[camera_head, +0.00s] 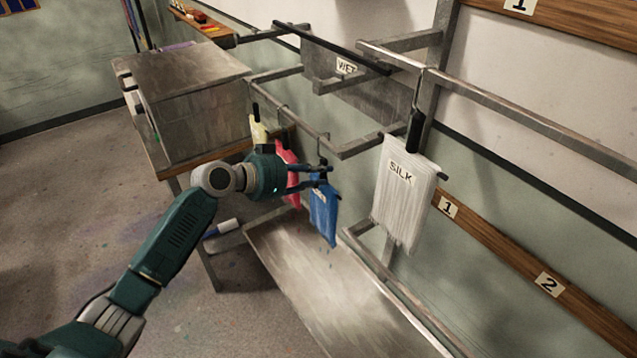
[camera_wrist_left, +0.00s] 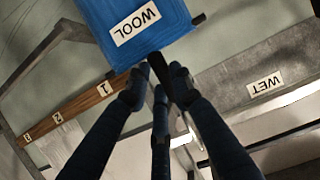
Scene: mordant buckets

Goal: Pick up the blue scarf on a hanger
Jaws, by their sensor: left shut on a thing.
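The blue scarf (camera_head: 323,214) hangs from a rail under the WET sign, lowest in the middle of the head view. In the left wrist view the blue scarf (camera_wrist_left: 140,25) carries a WOOL label, with a dark hanger part running between my fingers. My left gripper (camera_head: 325,174) is at the top of the scarf, shut on its hanger; it also shows in the left wrist view (camera_wrist_left: 158,88). Whether the hanger's hook still touches the rail is hard to tell. My right gripper is not in view.
A pink scarf (camera_head: 288,170) and a yellow scarf (camera_head: 259,131) hang just left of the blue one. A white scarf labelled SILK (camera_head: 400,195) hangs to the right. A metal drip tray (camera_head: 330,295) lies below. A metal box (camera_head: 190,105) stands at left.

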